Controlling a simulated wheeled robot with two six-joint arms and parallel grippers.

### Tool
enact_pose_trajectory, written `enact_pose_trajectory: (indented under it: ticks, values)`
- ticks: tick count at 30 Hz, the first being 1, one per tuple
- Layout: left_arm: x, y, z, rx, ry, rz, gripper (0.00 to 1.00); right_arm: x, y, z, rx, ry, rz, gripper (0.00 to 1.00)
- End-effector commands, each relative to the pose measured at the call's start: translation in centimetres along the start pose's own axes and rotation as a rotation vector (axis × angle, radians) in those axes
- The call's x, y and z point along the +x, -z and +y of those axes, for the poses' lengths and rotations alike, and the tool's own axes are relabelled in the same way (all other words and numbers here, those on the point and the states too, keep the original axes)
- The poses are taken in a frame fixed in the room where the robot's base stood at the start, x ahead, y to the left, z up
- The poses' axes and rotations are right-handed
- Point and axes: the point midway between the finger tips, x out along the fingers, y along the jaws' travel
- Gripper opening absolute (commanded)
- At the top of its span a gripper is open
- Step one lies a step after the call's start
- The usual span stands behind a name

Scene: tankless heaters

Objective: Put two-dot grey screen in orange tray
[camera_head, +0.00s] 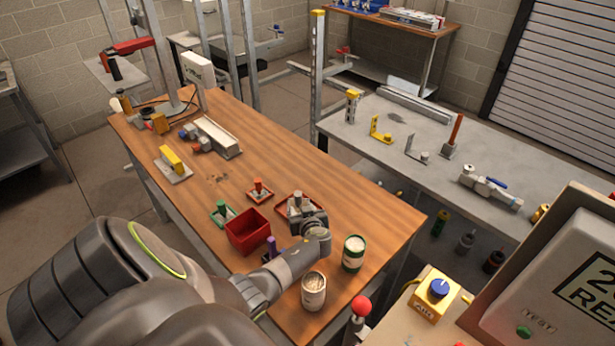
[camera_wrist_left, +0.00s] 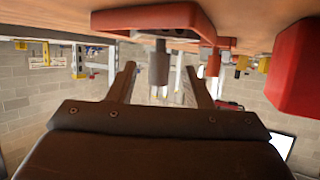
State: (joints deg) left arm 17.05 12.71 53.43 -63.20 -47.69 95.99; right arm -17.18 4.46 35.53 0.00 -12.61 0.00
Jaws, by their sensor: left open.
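A grey upright peg (camera_head: 297,199) stands at a small orange-red tray (camera_head: 281,208), partly hidden by my left gripper (camera_head: 303,214). In the left wrist view, the tray (camera_wrist_left: 110,22) shows at the top, with the grey peg (camera_wrist_left: 159,62) between and beyond the open fingers of my left gripper (camera_wrist_left: 159,72). No contact with the peg can be made out. An orange peg (camera_head: 258,185) stands on another small orange-red tray (camera_head: 252,194) to the left. I cannot make out dots on any part. My right gripper is not in view.
A red bin (camera_head: 248,232), a green tray with peg (camera_head: 221,212) and a purple peg (camera_head: 271,245) are close by. An open can (camera_head: 314,291) and a green-white can (camera_head: 353,253) stand near the front edge. The wooden table's (camera_head: 270,150) back right is clear.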

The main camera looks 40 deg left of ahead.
Motion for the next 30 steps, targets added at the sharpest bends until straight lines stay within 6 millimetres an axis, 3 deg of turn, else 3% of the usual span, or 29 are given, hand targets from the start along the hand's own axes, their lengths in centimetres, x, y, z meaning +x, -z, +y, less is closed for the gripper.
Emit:
enact_pose_trajectory:
  ticks: [15, 30]
  values:
    - [-6.2, -0.1, 0.0, -0.001, 0.000, -0.001, 0.46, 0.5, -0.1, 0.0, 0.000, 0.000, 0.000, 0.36]
    - [-7.3, 0.0, 0.0, 0.000, 0.001, -0.001, 0.46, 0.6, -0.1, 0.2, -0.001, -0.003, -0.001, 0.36]
